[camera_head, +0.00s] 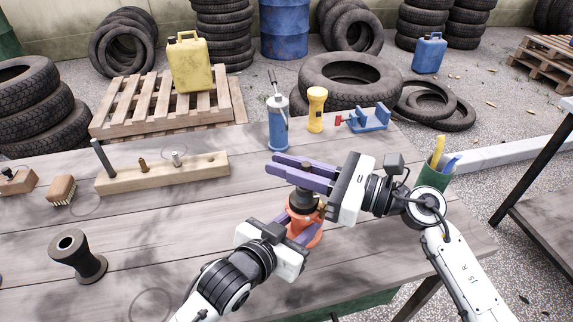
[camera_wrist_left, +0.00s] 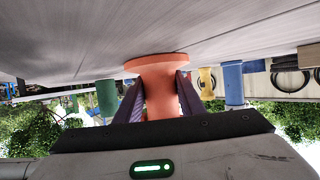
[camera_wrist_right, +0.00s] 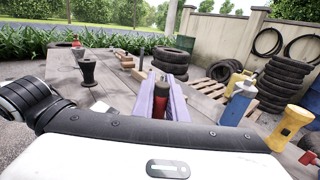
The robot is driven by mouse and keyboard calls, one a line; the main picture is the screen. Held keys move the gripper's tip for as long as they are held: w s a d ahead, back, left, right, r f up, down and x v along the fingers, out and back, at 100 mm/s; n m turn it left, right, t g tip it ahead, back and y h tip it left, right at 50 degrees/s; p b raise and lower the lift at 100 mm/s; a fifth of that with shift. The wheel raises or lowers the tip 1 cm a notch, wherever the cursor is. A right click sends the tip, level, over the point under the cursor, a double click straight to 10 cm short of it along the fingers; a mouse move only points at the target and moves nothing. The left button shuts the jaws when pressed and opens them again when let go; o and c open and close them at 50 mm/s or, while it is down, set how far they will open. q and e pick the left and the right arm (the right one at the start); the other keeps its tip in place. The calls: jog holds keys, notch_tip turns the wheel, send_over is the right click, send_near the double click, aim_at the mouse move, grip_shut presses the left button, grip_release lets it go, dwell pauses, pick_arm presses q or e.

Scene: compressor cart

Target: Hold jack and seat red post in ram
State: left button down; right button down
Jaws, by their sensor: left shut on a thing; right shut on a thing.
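The jack (camera_head: 305,222) is an orange-red flared body with a dark ram (camera_head: 303,199) on top. It stands upright on the table. My left gripper (camera_wrist_left: 160,95) is shut on the jack's body, one purple finger on each side; the left wrist view shows the jack upside down. My right gripper (camera_head: 272,163) lies level right above the ram. It is shut on the red post (camera_wrist_right: 160,104), seen between its fingers in the right wrist view. I cannot tell whether the post's lower end is inside the ram.
A wooden block (camera_head: 120,181) with several pegs lies at the back left. A dark spool (camera_head: 76,258) stands at the left. A blue bottle (camera_head: 278,122), yellow torch (camera_head: 316,108), blue bracket (camera_head: 371,119) and green cup (camera_head: 437,175) line the back and right. The front left table is mostly clear.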

jog(key=c, duration=1.8)
grip_release()
jog(key=shift+f, duration=0.15)
jog(key=shift+o, duration=0.2)
jog(key=shift+s+d, duration=0.1)
jog(key=shift+d, duration=0.2)
jog(key=v, duration=1.1)
jog(key=shift+d+r, duration=0.2)
jog(key=shift+r, duration=0.05)
jog(key=shift+s, duration=0.1)
pick_arm(q)
jog(key=c, duration=1.1)
grip_release()
